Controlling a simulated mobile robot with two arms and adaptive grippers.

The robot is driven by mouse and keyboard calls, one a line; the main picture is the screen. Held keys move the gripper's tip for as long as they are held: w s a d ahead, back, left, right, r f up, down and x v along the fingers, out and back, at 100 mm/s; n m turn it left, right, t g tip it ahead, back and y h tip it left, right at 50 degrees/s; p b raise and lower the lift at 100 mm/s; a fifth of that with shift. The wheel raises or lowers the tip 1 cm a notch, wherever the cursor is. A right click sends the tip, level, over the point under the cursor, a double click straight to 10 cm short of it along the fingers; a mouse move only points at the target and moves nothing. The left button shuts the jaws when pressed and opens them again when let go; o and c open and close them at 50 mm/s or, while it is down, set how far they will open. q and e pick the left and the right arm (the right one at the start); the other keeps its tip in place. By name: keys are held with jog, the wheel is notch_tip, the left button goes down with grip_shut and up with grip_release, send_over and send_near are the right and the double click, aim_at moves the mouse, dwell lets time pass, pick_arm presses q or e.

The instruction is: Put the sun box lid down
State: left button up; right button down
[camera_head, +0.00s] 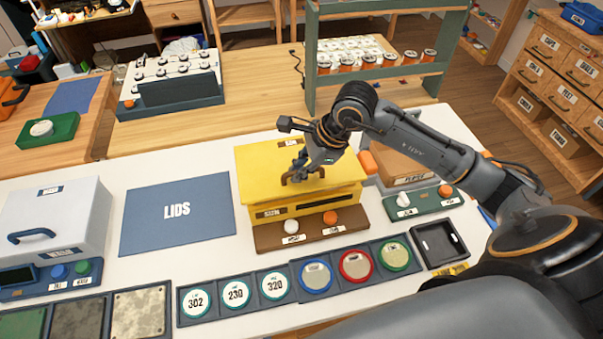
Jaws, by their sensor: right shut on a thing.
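The yellow box (262,213), which I take for the sun box, stands in the middle of the white table behind a brown base with a white knob (295,228) and an orange knob (330,217). Its yellow lid (262,162) is over the top of the box; I cannot tell whether it rests fully or is slightly raised. My right gripper (291,178) is shut on the lid's handle, and the arm hides part of the lid. A blue mat marked LIDS (178,240) lies bare to the left. My left gripper is not in view.
A white box with a handle (50,218) stands at the left. A brown-topped box (397,168) is close on the right. A green shelf frame (311,75) stands behind.

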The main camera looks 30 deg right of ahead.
jog(key=shift+w+d+f, duration=0.15)
jog(key=shift+d+f, duration=0.05)
jog(key=f+p, duration=0.2)
jog(key=f, duration=0.1)
jog(key=shift+w+d, duration=0.15)
jog(key=shift+d, duration=0.05)
jog(key=shift+f, duration=0.4)
jog(key=c, duration=1.4)
grip_release()
jog(key=b+v, duration=0.2)
jog(key=v, duration=1)
jog(key=shift+b, duration=0.4)
